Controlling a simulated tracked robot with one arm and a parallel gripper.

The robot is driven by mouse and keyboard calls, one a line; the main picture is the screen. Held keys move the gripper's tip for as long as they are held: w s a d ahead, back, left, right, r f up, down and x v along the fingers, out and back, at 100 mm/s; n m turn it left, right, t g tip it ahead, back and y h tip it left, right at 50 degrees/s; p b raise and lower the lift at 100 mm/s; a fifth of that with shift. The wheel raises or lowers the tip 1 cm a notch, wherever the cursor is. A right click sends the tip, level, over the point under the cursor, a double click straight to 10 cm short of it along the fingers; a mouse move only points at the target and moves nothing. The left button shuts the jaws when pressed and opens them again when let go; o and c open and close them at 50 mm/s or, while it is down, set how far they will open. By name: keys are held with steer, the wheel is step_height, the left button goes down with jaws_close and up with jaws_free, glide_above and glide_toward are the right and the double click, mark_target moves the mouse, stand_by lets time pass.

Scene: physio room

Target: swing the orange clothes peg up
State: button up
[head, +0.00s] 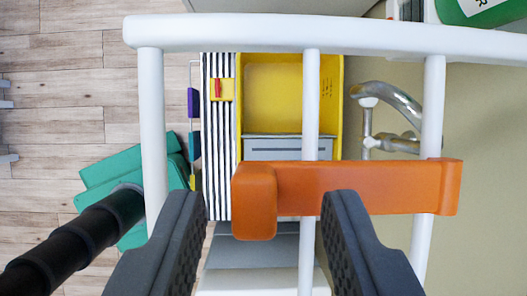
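The orange clothes peg (370,187) lies roughly level across the white bars of a rack (330,33). Its long arm runs to the right, over the middle and right bars, and its thick block end is at the left and points down in the picture. My gripper (263,200) is open, with its two dark grey fingers spread at the bottom. The peg's block end shows in the gap between the fingers, nearer the left one. I see no contact, and cannot tell the depth between fingers and peg.
Beyond the rack are a yellow bin (333,95), a black-and-white striped panel (220,150) and a curved chrome fitting (392,97). Folded green pads (110,172) lie at left near the wooden floor (60,75). A green container (478,10) is at top right.

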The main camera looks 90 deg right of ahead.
steer(key=shift+w+a+f, duration=0.1)
steer(key=shift+a+f, duration=0.15)
steer(key=shift+f, duration=0.4)
